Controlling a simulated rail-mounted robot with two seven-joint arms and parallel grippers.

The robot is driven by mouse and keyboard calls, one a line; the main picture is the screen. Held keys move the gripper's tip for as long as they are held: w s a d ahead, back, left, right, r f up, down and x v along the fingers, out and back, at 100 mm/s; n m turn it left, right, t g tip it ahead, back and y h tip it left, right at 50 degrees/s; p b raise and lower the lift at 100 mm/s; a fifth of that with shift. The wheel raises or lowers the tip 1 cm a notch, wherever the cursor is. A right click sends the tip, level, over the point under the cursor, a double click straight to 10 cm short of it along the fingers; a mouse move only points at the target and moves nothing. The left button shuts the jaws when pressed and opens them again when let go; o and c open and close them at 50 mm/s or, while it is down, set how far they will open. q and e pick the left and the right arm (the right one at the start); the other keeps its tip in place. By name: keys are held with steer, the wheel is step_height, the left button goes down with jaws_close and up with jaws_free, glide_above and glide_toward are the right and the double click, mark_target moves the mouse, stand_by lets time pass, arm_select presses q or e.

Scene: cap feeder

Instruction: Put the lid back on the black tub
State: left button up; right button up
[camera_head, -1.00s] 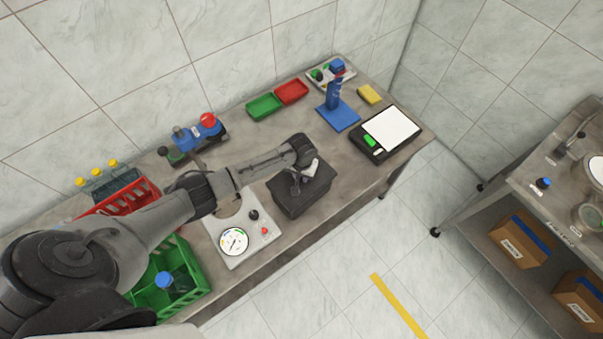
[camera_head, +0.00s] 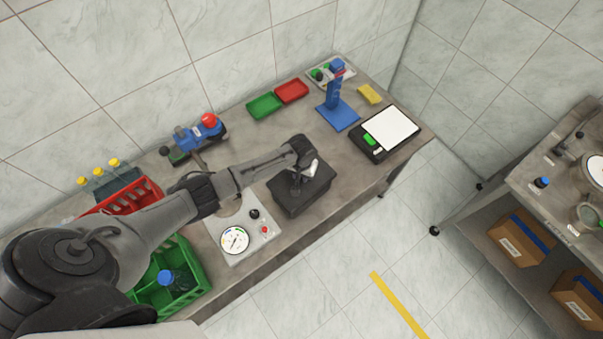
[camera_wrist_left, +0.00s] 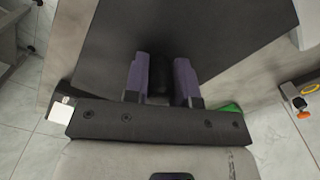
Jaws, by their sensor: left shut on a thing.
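The black tub (camera_head: 300,203) stands near the front edge of the workbench in the head view. A flat dark lid (camera_head: 283,186) covers its top; it fills much of the left wrist view (camera_wrist_left: 220,30). My left gripper (camera_head: 296,188) is over the lid, and in the left wrist view its two purple fingers (camera_wrist_left: 160,85) are shut on the lid's dark knob (camera_wrist_left: 160,72). The lid looks seated on the tub, but its far edges are partly hidden by my arm. My right gripper is not in view.
A panel with a round dial (camera_head: 234,240) lies left of the tub. A green crate (camera_head: 196,292) and a red crate (camera_head: 130,199) are farther left. A blue stand (camera_head: 338,114) and a black scale (camera_head: 366,150) are to the right. Bare bench lies behind the tub.

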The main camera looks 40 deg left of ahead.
arm_select(q)
steer(key=shift+f, duration=0.2)
stand_by(0.4)
steer(key=shift+f, duration=0.1)
steer(key=shift+f+b, duration=0.5)
steer(key=shift+f, duration=0.1)
steer(key=shift+p, duration=0.35)
stand_by(0.3)
steer(key=shift+f, duration=0.5)
stand_by(0.4)
stand_by(0.8)
steer(key=o, duration=0.9)
steer(key=shift+o, duration=0.6)
